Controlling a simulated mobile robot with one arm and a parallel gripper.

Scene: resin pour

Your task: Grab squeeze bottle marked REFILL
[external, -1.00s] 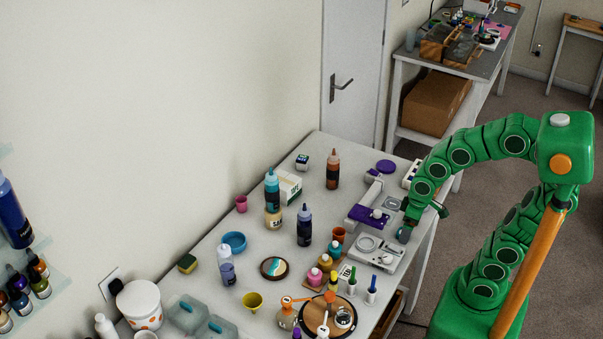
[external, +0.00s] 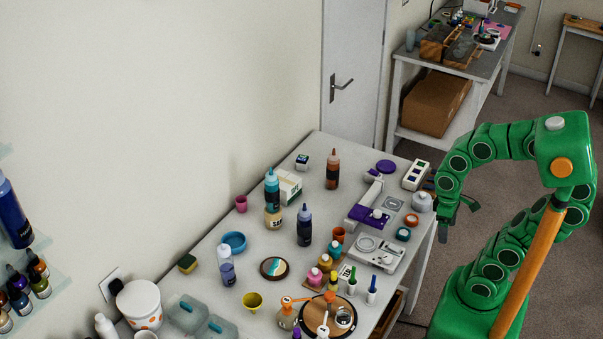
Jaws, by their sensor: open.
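Several squeeze bottles stand upright on the white worktable (external: 206,251): a brown-red one (external: 332,171), a dark blue one (external: 304,228), a teal-capped one (external: 272,187) at a cream container, and a clear one with blue liquid (external: 227,268). Their labels are too small to read, so I cannot tell which is marked REFILL. My gripper (external: 459,222) is open and empty, pointing down just off the table's right edge. It is well right of all these bottles and touches none.
Near my gripper are a grey jar (external: 422,202), tape rolls (external: 403,234), a white scale (external: 376,256) and a purple-based stand (external: 368,214). Small pots and a round turntable (external: 315,322) crowd the front. A blue bowl (external: 233,241) sits left. Clear table lies around the brown-red bottle.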

